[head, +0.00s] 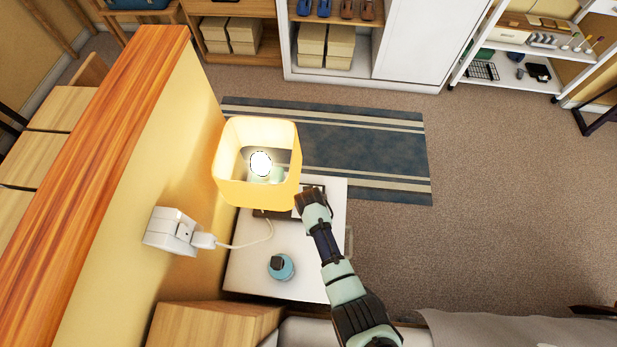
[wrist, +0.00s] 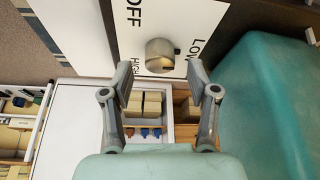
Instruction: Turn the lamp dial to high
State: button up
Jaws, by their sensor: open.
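The lamp has a yellow square shade (head: 258,194) and a lit bulb (head: 261,163). It stands at the far end of the white bedside table (head: 250,270). In the wrist view, a white panel (wrist: 95,25) carries the words OFF, LOW and HIGH around a round metallic dial (wrist: 160,57). The dial's dark mark is on its right side, facing LOW. My gripper (wrist: 160,82) is open, its fingertips apart on either side of the dial's near edge; contact cannot be told. In the head view my gripper (head: 308,196) is beside the shade's lower right corner, and the dial is hidden.
A large teal surface (wrist: 268,100) fills the wrist view's right side. A blue round object (head: 281,267) stands on the table. A white plug and socket block (head: 172,231) with a cord is on the left partition. A striped rug (head: 360,150) and open carpet lie to the right.

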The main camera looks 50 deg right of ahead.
jog(key=v, duration=1)
jog(key=shift+f, duration=0.1)
